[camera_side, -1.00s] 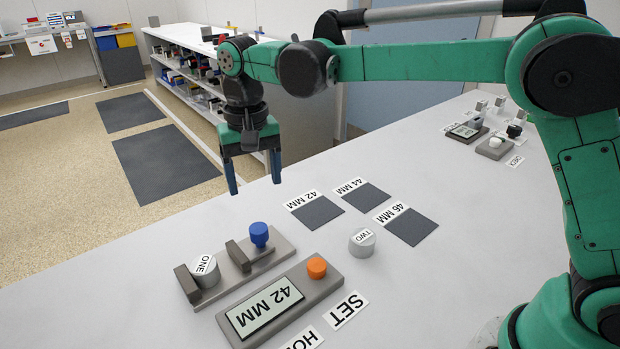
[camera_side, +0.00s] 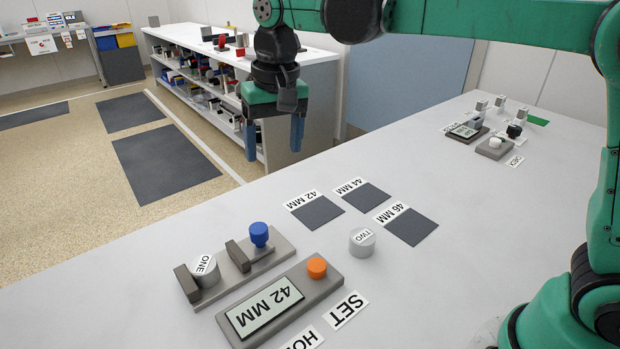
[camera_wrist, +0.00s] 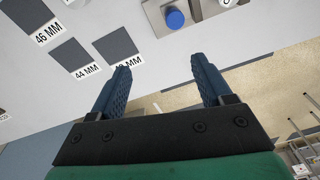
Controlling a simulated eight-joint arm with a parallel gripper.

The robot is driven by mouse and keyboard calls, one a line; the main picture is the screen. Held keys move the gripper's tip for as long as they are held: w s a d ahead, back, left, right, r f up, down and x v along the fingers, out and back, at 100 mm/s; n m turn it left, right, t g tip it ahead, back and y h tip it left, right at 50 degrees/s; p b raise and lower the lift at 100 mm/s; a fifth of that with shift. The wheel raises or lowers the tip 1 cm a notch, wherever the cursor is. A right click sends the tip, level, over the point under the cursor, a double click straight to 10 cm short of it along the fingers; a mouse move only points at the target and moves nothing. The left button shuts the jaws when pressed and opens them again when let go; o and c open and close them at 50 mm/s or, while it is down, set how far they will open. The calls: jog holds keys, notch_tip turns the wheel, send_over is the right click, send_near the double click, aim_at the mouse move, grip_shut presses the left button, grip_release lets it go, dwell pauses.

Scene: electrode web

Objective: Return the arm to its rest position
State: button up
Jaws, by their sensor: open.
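My gripper (camera_side: 273,138) hangs with its blue fingers pointing down in the side view, high above the far edge of the table. In the wrist view its two fingers (camera_wrist: 165,85) stand apart with nothing between them. The arm reaches across the top of the side view. The white cylinder labelled ONE (camera_side: 205,271) sits at the left end of a grey fixture, and the cylinder labelled TWO (camera_side: 362,242) stands on the bare table. The display (camera_side: 264,307) reads 42 MM.
A blue knob (camera_side: 259,234) and an orange button (camera_side: 317,267) stand up from the fixtures. Dark pads (camera_side: 317,212) labelled 42, 44 and 46 MM lie bare. Small devices (camera_side: 495,148) stand at the back right. Shelves (camera_side: 200,75) stand beyond the table.

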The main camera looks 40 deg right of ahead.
jog(key=s+d+f+n+t, duration=0.1)
jog(key=s+d+f+t, duration=0.1)
jog(key=s, duration=0.4)
jog(key=s+d+f+n+t, duration=0.1)
jog(key=s+d+f+t, duration=0.2)
jog(key=s+d, duration=0.3)
jog(key=shift+d+f+t, duration=0.25)
jog(key=shift+d+t, duration=0.25)
jog(key=shift+d, duration=0.25)
